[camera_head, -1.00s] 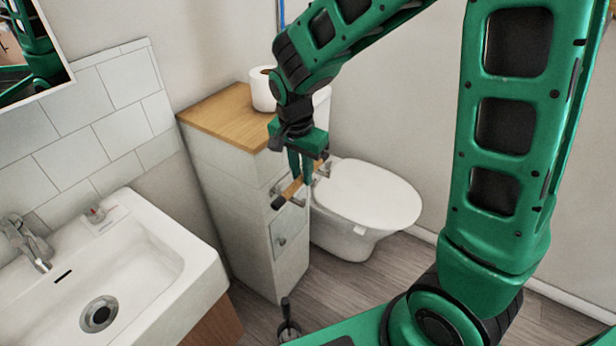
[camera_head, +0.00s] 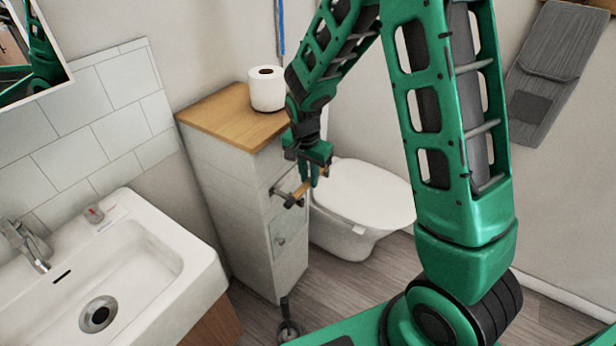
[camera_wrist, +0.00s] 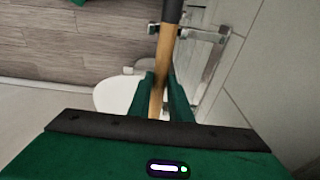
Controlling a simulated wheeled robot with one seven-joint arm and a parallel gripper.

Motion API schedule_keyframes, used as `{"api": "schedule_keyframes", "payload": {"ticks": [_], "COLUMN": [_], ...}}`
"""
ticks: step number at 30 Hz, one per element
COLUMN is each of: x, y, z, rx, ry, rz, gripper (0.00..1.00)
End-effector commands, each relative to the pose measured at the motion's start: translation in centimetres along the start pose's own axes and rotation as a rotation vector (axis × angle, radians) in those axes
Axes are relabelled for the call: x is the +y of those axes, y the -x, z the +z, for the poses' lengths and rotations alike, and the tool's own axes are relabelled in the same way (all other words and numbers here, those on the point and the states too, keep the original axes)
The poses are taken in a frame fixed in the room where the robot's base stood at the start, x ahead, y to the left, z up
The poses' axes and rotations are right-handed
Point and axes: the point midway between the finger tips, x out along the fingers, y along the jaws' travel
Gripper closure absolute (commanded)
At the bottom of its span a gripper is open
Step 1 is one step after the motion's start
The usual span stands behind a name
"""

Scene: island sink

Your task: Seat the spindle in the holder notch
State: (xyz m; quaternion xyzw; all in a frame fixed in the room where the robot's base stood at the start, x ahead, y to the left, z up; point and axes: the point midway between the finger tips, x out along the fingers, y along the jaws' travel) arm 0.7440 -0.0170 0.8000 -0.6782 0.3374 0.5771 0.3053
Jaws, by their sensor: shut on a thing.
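The spindle is a light wooden rod (camera_wrist: 162,65) with a dark end; it also shows in the head view (camera_head: 299,192). My gripper (camera_head: 314,177) is shut on the wooden part, with its two green fingers on either side of the rod in the wrist view (camera_wrist: 160,92). The holder (camera_wrist: 208,36) is a metal bracket on the cabinet's side, facing the toilet. In the wrist view the spindle's dark end crosses one metal arm of the holder. I cannot tell whether it rests in the notch or above it. The spindle's near end is hidden by my gripper.
The holder is on a white cabinet (camera_head: 228,180) with a wooden top. A toilet paper roll (camera_head: 267,92) stands on that top. The toilet (camera_head: 362,196) is close to the right of the spindle. A white sink (camera_head: 160,255) is at the left front.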

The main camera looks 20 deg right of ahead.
Motion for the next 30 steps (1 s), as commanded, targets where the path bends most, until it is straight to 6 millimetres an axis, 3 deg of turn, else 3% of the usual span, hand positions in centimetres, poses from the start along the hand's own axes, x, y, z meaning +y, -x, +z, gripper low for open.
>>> {"api": "schedule_keyframes", "payload": {"ticks": [8, 9, 11, 23, 30], "x": [0.0, 0.0, 0.0, -0.1, -0.2], "y": [-0.1, -0.1, -0.1, 0.5, 4.3], "z": [0.0, 0.1, 0.1, 0.0, 0.0], "rx": [0.000, 0.000, 0.000, 0.001, 0.001], "ry": [0.000, 0.000, 0.000, 0.001, 0.002], "rz": [0.000, -0.001, -0.001, -0.002, -0.006], "gripper": [1.00, 0.77, 0.64, 0.64, 0.64]}}
